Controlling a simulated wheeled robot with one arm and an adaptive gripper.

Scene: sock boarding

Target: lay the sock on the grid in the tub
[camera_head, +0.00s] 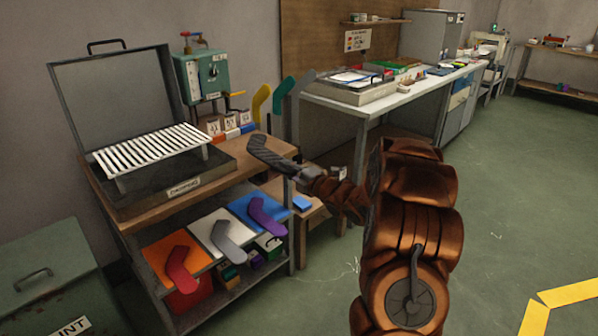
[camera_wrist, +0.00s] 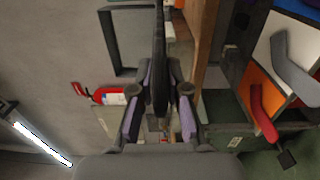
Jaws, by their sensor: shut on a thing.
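A dark grey sock shape (camera_head: 272,157), flat and bent, is held in my gripper (camera_head: 297,171), which is shut on its lower end. In the wrist view the sock (camera_wrist: 160,60) shows edge-on between the two finger pads of my gripper (camera_wrist: 160,100). The tub (camera_head: 188,188) is a dark shallow box on the wooden bench, with its lid (camera_head: 105,92) raised at the back. The grid (camera_head: 150,148) of white slats sits in the tub's top, tilted or raised, and nothing lies on it. The sock is right of the tub, apart from it.
A green gauge box (camera_head: 203,76) stands behind the tub. Small labelled blocks (camera_head: 230,124) sit on the bench by its right side. Red (camera_head: 180,268), grey (camera_head: 228,246) and purple (camera_head: 266,217) socks lie on coloured panels below. A green chest (camera_head: 45,262) stands at the lower left.

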